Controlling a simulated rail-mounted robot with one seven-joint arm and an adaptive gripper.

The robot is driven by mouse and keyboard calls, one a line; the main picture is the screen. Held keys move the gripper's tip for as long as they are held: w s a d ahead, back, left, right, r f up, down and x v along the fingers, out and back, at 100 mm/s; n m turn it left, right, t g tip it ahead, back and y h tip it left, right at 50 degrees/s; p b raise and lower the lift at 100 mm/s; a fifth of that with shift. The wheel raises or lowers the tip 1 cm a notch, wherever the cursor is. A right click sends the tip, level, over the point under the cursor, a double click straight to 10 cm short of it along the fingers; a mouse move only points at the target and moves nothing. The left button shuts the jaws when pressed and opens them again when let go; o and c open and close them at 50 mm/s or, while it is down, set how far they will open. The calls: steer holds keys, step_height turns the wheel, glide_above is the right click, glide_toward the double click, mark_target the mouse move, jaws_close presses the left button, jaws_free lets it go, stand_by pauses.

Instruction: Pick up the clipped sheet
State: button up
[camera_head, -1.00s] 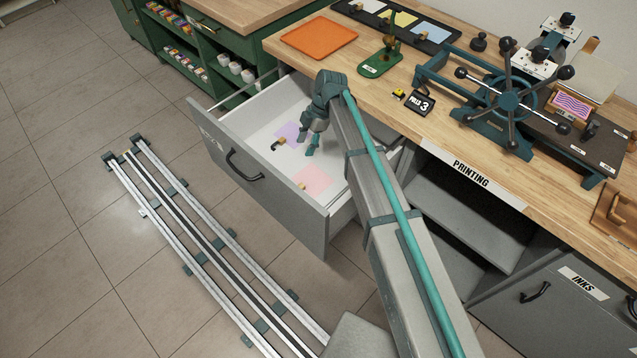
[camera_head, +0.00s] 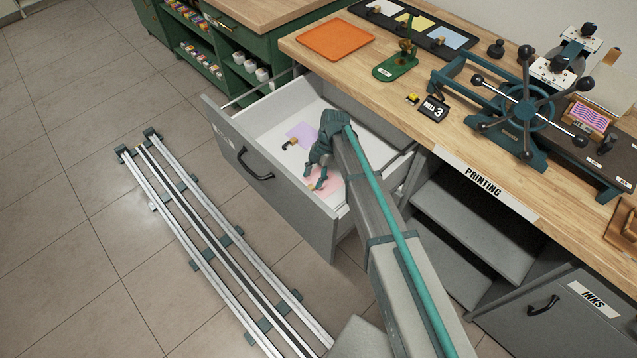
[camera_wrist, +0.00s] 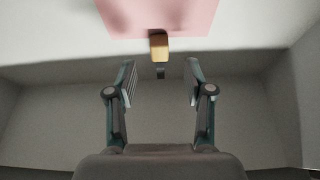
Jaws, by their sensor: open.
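A pink sheet (camera_head: 333,183) lies on the floor of the open drawer (camera_head: 277,190), near its front right end. A brass-coloured clip (camera_wrist: 159,48) sits on its edge in the wrist view, where the pink sheet (camera_wrist: 160,14) fills the top middle. My gripper (camera_head: 316,184) is over this sheet and hides part of it. In the wrist view my gripper (camera_wrist: 160,80) has its fingers apart with nothing held, and the clip is ahead, in line with the gap. A lilac sheet (camera_head: 302,132) with a dark and brass clip (camera_head: 291,143) lies farther back in the drawer.
The drawer walls rise around the sheets, with a wall close to my fingers. The wooden worktop (camera_head: 440,135) is to the right, with a green stand (camera_head: 397,66), an orange mat (camera_head: 335,39) and a press (camera_head: 520,105). Floor rails (camera_head: 215,235) lie left.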

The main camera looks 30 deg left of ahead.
mark_target(310, 187)
steer(key=x, duration=0.4)
steer(key=shift+f+p, duration=0.1)
steer(key=shift+p, duration=0.3)
steer(key=c, duration=0.9)
